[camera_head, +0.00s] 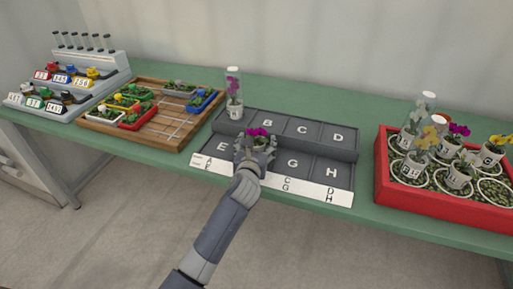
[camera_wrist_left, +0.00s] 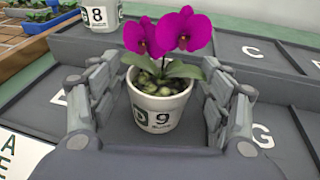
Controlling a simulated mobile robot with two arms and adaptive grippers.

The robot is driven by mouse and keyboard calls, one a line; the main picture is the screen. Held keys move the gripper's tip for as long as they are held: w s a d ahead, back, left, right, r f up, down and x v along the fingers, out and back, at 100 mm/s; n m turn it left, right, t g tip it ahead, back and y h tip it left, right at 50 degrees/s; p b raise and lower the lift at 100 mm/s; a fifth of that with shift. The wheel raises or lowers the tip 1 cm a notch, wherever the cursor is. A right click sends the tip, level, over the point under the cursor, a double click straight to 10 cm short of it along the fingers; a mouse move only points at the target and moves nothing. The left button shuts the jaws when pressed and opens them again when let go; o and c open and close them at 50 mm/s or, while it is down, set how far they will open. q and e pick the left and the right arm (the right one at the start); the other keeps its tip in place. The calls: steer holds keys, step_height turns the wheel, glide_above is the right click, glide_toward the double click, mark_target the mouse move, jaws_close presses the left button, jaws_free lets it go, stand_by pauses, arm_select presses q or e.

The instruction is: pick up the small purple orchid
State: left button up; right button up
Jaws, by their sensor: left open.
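The small purple orchid (camera_head: 258,132) stands upright in a white pot marked 9 on the grey lettered board (camera_head: 312,150), in the front row between the E and G spaces. In the left wrist view the orchid (camera_wrist_left: 168,36) has two magenta blooms and green leaves above its pot (camera_wrist_left: 160,108). My left gripper (camera_head: 254,155) is open, with one finger on each side of the pot. Small gaps seem to show between the fingers and the pot. My right gripper is in neither view.
A red crate (camera_head: 430,202) of potted orchids is at right. A wooden tray (camera_head: 160,130) and a stepped rack (camera_head: 75,75) are at left.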

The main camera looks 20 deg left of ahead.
arm_select(q)
steer(key=c, duration=1.2)
steer(key=shift+r, duration=0.1)
